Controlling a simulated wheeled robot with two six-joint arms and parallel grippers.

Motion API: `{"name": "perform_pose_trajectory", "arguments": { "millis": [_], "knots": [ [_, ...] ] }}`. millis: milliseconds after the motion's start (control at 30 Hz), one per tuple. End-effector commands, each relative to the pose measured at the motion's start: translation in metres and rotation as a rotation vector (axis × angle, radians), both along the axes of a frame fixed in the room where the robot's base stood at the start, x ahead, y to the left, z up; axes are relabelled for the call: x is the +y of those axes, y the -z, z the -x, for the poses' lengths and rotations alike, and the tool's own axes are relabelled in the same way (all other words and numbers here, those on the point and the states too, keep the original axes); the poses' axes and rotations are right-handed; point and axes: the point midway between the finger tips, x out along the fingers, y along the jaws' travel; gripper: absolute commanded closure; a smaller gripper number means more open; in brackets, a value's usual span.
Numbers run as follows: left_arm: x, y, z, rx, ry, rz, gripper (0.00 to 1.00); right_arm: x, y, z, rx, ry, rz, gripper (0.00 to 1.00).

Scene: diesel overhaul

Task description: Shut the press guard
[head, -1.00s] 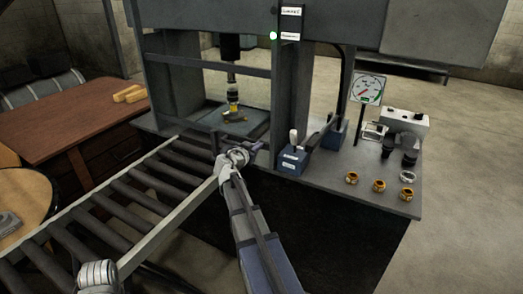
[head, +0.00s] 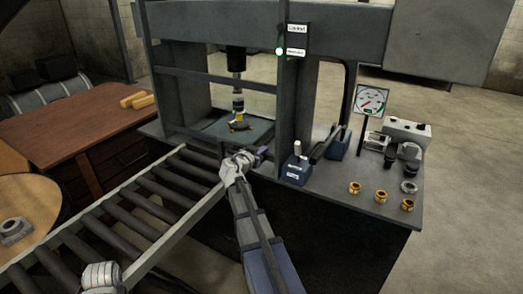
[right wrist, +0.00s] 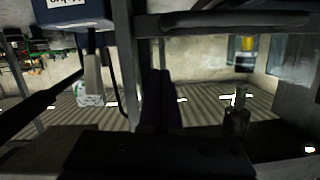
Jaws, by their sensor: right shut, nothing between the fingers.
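The press (head: 292,110) stands at the back centre, with a dark horizontal bar (head: 205,76) across the front of its opening. This bar seems to belong to the guard; I cannot tell where the guard's edges or handle are. Behind it, the ram (head: 236,62) stands over a yellow and dark workpiece on the press bed (head: 218,128). My right gripper (head: 258,155) is shut and empty, low in front of the opening, left of the blue lever box. Its dark fingers (right wrist: 160,100) show in the right wrist view. Whether it touches the guard is unclear.
The blue lever box (head: 295,172) stands close to the right of my gripper. A gauge (head: 371,100) and several brass rings (head: 381,196) are on the bench's right side. A roller conveyor (head: 130,215) runs in from the lower left, near a wooden desk (head: 65,120).

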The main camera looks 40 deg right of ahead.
Motion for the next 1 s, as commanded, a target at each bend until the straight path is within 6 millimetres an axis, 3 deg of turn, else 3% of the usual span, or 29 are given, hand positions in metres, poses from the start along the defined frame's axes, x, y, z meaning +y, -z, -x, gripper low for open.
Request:
{"name": "perform_pose_trajectory", "arguments": {
  "millis": [33,100,400,1000],
  "knots": [
    [0.0,-0.003,0.0,0.0,0.0,0.0,0.5,0.017,-0.004,0.009,0.001,-0.005,0.0,1.0],
    [0.0,-0.007,0.0,0.0,0.0,0.0,0.5,0.031,-0.007,0.016,0.0,-0.005,0.001,1.0],
    [0.0,-0.017,0.0,0.0,0.0,0.0,0.5,0.072,-0.017,0.034,0.0,-0.004,0.001,1.0],
    [0.0,-0.019,0.0,0.0,0.0,0.0,0.5,0.085,-0.017,0.038,0.01,-0.005,-0.004,1.0]
  ]
}}
